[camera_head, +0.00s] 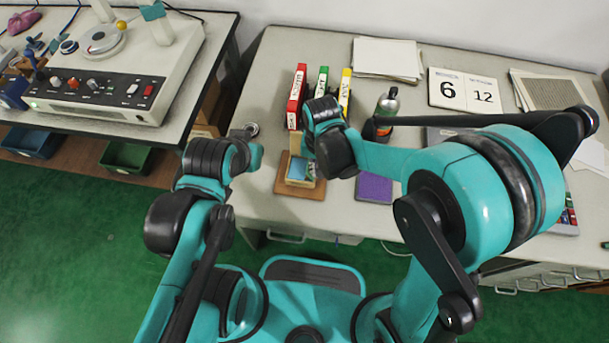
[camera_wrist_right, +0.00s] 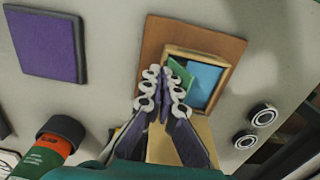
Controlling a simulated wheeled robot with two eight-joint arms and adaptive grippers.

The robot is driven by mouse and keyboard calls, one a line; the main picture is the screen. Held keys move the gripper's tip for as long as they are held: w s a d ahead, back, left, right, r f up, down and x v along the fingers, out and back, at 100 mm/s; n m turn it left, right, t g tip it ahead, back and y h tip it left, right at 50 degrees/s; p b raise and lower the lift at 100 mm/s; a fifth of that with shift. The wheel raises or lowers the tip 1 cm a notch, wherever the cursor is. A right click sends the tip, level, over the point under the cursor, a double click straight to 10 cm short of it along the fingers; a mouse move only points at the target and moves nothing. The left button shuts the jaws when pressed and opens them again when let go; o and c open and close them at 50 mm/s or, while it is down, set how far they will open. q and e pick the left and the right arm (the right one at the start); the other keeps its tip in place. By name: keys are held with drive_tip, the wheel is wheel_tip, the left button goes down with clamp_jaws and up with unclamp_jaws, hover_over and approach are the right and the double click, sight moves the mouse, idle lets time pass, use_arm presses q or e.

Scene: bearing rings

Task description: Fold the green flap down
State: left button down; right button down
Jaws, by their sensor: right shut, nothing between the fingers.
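The green flap (camera_wrist_right: 181,77) stands tilted up inside a small wooden frame (camera_wrist_right: 222,59), beside a light blue panel (camera_wrist_right: 205,79). The frame sits on a brown wooden board (camera_wrist_right: 155,38). In the head view the board (camera_head: 284,188) and blue panel (camera_head: 296,168) show near the table's front edge, and my right wrist partly covers that area. My right gripper (camera_wrist_right: 163,79) is shut and empty, its fingertips at the left side of the flap; I cannot tell whether they touch it. My left arm is raised left of the board, but its gripper does not show.
A purple pad (camera_head: 374,188) lies right of the board, and a dark bottle (camera_head: 387,104) stands behind it. Red (camera_head: 297,96), green (camera_head: 322,82) and yellow (camera_head: 345,88) binders are behind the board. Round metal-rimmed pieces (camera_wrist_right: 263,115) lie beside the board.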

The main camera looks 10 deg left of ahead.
sight(304, 174)
drive_tip(key=shift+a, duration=1.8)
drive_tip(key=shift+f, duration=0.2)
drive_tip(key=shift+r, duration=0.15)
wheel_tip(304, 174, up, 8)
drive_tip(key=p, duration=0.5)
drive_tip(key=shift+p, duration=0.3)
